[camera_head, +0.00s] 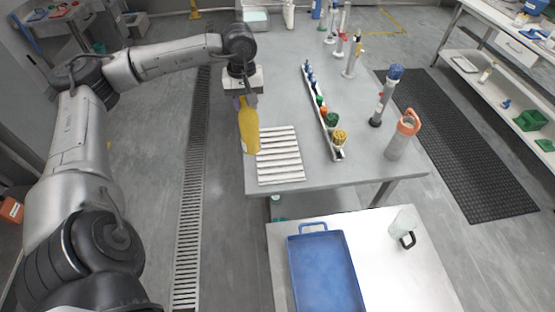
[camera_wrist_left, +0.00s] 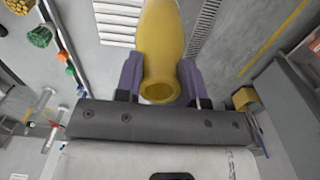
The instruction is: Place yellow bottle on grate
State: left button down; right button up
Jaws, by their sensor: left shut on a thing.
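The yellow bottle (camera_head: 249,127) is held by my left gripper (camera_head: 247,101) in the head view. It hangs tilted at the left edge of the grey table, beside the upper left corner of the grate (camera_head: 281,156). In the left wrist view the bottle (camera_wrist_left: 163,45) sits between the purple fingers of the left gripper (camera_wrist_left: 160,82), with its open mouth towards the camera. My right gripper is not in view.
A rack (camera_head: 322,112) with several coloured-top items stands right of the grate. A clear bottle with an orange top (camera_head: 403,135) and a blue-capped cylinder (camera_head: 384,97) stand further right. A blue tray (camera_head: 325,274) and a glass mug (camera_head: 403,226) are on the nearer white table.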

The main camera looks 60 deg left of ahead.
pick_arm(q)
jog(key=shift+a, duration=0.2)
jog(key=shift+w+a, duration=0.15)
jog(key=shift+w, duration=0.05)
jog(key=w+a+f, duration=0.2)
jog(key=w+f, duration=0.8)
jog(key=w, duration=0.1)
jog(key=shift+f+p, duration=0.35)
jog(key=shift+p, duration=0.1)
jog(key=shift+f, duration=0.1)
